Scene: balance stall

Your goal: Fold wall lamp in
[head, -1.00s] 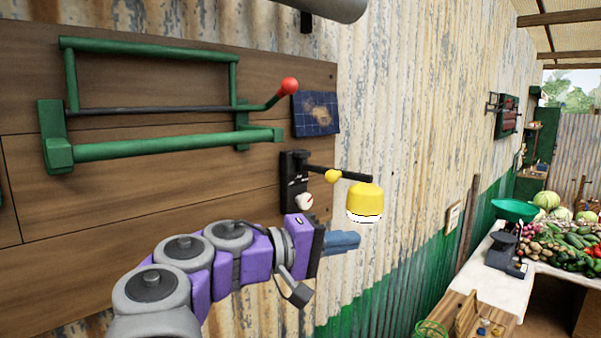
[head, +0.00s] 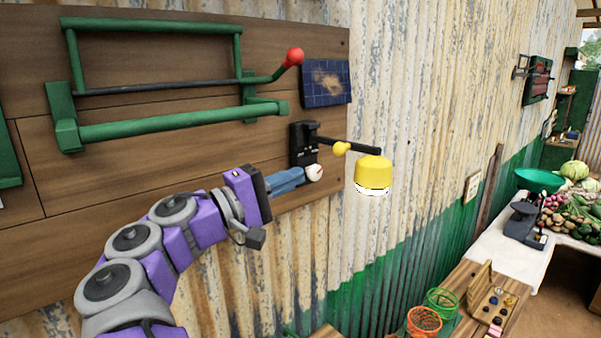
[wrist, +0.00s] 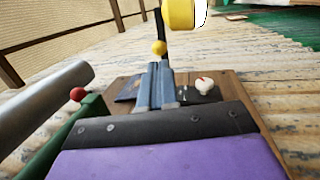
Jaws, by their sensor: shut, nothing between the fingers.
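The wall lamp has a yellow shade (head: 372,174) on a black arm that sticks out to the right from a black bracket (head: 303,143) on the wooden board. A yellow ball (head: 341,148) sits on the arm, and a white knob with a red mark (head: 314,172) is low on the bracket. My gripper (head: 302,176) is shut and empty, its blue fingers pointing at the bracket's lower part beside the knob; contact cannot be told. In the wrist view, the shut fingers (wrist: 160,67) point toward the yellow ball (wrist: 158,48), with the shade (wrist: 178,13) above.
A green frame (head: 180,122) with a red-ended lever (head: 294,56) is on the board above my arm. A dark blue panel (head: 326,83) is above the bracket. A produce table (head: 500,250) stands at the lower right.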

